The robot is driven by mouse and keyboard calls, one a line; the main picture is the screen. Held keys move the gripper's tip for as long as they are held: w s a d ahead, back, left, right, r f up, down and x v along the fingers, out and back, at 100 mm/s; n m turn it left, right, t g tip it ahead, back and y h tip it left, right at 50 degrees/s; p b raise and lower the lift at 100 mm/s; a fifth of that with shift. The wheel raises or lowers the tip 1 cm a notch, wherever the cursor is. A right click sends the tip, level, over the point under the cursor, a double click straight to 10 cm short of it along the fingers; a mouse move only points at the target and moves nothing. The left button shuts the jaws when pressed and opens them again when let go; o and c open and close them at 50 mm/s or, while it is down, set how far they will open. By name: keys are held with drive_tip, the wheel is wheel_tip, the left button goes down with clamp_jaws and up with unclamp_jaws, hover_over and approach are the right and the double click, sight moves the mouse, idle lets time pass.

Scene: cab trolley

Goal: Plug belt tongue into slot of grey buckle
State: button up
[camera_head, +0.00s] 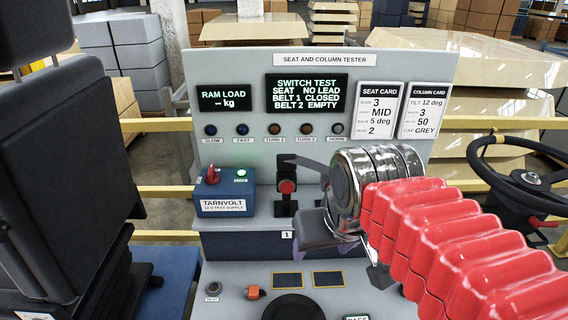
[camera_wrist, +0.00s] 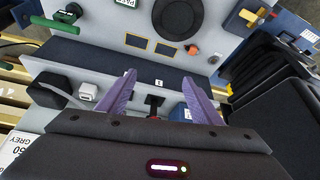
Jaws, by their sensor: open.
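A small light-grey block (camera_wrist: 88,92), possibly the grey buckle, stands left of the fingers in the wrist view, beside a black housing (camera_wrist: 47,90) with a grey strap. I cannot make out the belt tongue for certain.
The tester panel (camera_head: 390,65) reads belt 1 closed, belt 2 empty. A blue supply box (camera_head: 224,194) stands left of my gripper. An orange connector (camera_head: 255,292) lies on the front ledge. A black seat (camera_head: 60,170) is at left, a steering wheel (camera_head: 520,180) at right.

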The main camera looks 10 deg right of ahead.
drive_tip(key=w+r+m+g, duration=0.1)
drive_tip(key=w+r+g, duration=0.1)
drive_tip(key=w+r, duration=1)
drive_tip(key=m+g, duration=0.1)
drive_tip(key=g, duration=0.2)
hover_over(287, 154)
drive_tip(key=s, duration=0.1)
drive_tip(key=shift+f, duration=0.45)
drive_tip(key=shift+w+f, duration=0.15)
drive_tip(key=shift+w, duration=0.3)
drive_tip(key=shift+f, duration=0.1)
drive_tip(key=shift+f, duration=4.4)
drive_tip(key=shift+c, duration=0.6)
drive_tip(key=c, duration=1.3)
